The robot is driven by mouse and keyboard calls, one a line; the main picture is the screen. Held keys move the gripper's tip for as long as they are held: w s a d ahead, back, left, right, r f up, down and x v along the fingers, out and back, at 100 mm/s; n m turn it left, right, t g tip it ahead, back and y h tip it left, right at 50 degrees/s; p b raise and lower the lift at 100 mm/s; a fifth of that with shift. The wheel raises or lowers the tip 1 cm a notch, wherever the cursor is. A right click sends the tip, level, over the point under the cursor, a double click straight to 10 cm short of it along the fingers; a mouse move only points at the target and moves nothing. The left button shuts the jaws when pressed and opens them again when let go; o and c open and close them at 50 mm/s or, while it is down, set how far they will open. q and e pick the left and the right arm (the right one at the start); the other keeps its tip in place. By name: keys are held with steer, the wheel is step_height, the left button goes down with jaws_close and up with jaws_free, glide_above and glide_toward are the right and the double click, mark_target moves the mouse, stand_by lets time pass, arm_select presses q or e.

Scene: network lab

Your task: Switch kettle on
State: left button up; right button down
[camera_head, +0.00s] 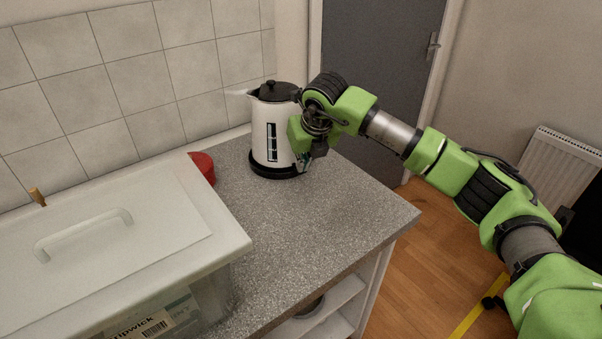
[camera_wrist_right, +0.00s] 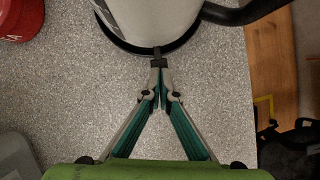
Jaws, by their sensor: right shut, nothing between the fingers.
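The white kettle (camera_head: 268,128) with a black lid and black base (camera_head: 276,172) stands upright at the back of the grey speckled worktop (camera_head: 300,215). My right gripper (camera_head: 305,160) is at the kettle's lower right side in the head view, partly hidden by its own wrist. In the right wrist view the kettle (camera_wrist_right: 155,20) is at the top, with part of its black handle (camera_wrist_right: 240,12). The right gripper's fingertips (camera_wrist_right: 158,60) are closed together, empty, right at the base's edge beside a small dark tab. I cannot tell whether they touch it. My left gripper is out of view.
A clear box with a white handled lid (camera_head: 130,250) fills the left of the worktop. A red container (camera_head: 203,166) stands behind it, left of the kettle. A tiled wall (camera_head: 130,75) is behind. The worktop's front right is clear.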

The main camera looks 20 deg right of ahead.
steer(key=shift+f, duration=0.15)
step_height(320, 180, down, 2)
steer(key=shift+f+b, duration=0.1)
steer(key=shift+b, duration=0.8)
steer(key=shift+r, duration=0.25)
steer(key=shift+s+d+r, duration=0.1)
steer(key=shift+s+r, duration=0.15)
steer(key=shift+s, duration=0.5)
steer(key=shift+s+r, duration=0.25)
steer(key=shift+s, duration=0.5)
steer(key=shift+r, duration=0.4)
steer(key=v, duration=1.1)
